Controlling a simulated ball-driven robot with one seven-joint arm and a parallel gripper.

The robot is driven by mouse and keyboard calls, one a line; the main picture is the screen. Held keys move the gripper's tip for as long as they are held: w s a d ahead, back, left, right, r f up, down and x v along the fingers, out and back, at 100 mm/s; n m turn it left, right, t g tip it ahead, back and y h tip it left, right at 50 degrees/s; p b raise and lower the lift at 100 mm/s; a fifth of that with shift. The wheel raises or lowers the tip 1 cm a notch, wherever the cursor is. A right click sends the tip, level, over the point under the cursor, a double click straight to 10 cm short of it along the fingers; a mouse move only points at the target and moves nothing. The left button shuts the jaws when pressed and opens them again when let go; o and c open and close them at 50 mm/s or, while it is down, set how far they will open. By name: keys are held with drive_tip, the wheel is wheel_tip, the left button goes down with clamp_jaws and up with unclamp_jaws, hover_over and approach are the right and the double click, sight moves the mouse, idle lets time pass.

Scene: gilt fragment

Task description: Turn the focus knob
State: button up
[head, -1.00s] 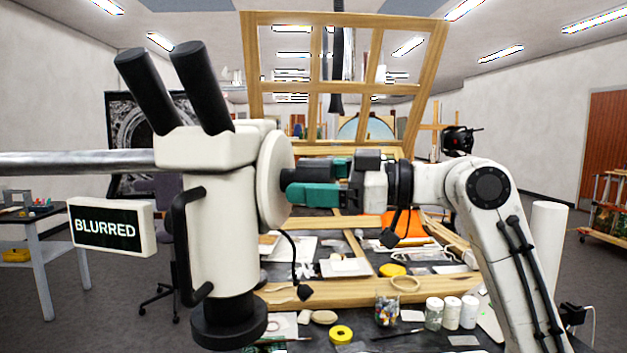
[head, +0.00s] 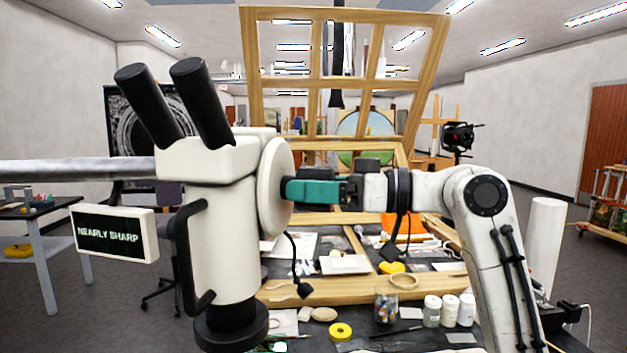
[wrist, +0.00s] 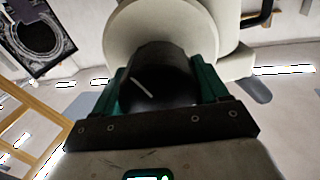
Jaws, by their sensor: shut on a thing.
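The cream microscope (head: 222,230) stands at the left in the head view, with two black eyepieces and a round cream disc (head: 277,187) on its right side. The black focus knob (wrist: 160,78) shows in the wrist view in front of that disc, with a white mark slanting down to the right. My gripper (head: 292,191) is shut on the knob, one teal finger on each side in the wrist view (wrist: 163,88). In the head view the fingers hide the knob. A small display (head: 115,232) beside the microscope reads "NEARLY SHARP".
A dark monitor (head: 148,130) with a grey image stands behind the microscope. The worktable below holds a wooden frame (head: 330,291), a jar of coloured bits (head: 385,307), white-lidded jars (head: 449,311) and a yellow tape roll (head: 340,332). A black cable hangs by the disc.

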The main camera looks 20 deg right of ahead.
drive_tip(key=shift+m, duration=0.5)
drive_tip(key=o, duration=1)
drive_tip(key=b+v, duration=0.2)
drive_tip(key=v, duration=0.8)
drive_tip(key=shift+s+d, duration=0.3)
idle(1.1)
